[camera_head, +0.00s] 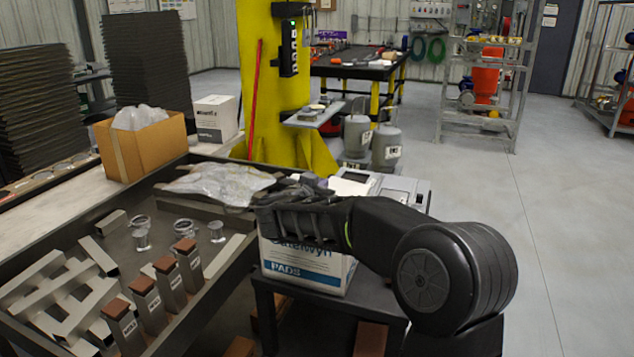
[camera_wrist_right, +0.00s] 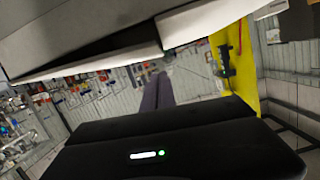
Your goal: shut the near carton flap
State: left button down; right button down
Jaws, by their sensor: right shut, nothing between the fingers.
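The white carton (camera_head: 308,272) with blue print and the word PADS stands on a dark stand, right of the parts bench. My right gripper (camera_head: 264,201) reaches in from the right across its top and hides the upper part and flaps, so I cannot tell in the head view how the near flap lies. In the right wrist view, pale panels, probably carton flaps (camera_wrist_right: 198,22), cross the top with a dark gap below. The right fingers (camera_wrist_right: 157,93) are shut and empty, below these panels in the picture; contact cannot be told. My left gripper is out of view.
The parts bench (camera_head: 235,262) holds metal pieces, glass jars and brown-topped posts. Clear wrapping (camera_head: 222,182) lies behind the gripper. A brown open box (camera_head: 145,148) and a yellow column (camera_head: 262,90) stand behind. Grey floor (camera_head: 560,210) is free at right.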

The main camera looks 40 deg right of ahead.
jog(key=shift+f, duration=1.05)
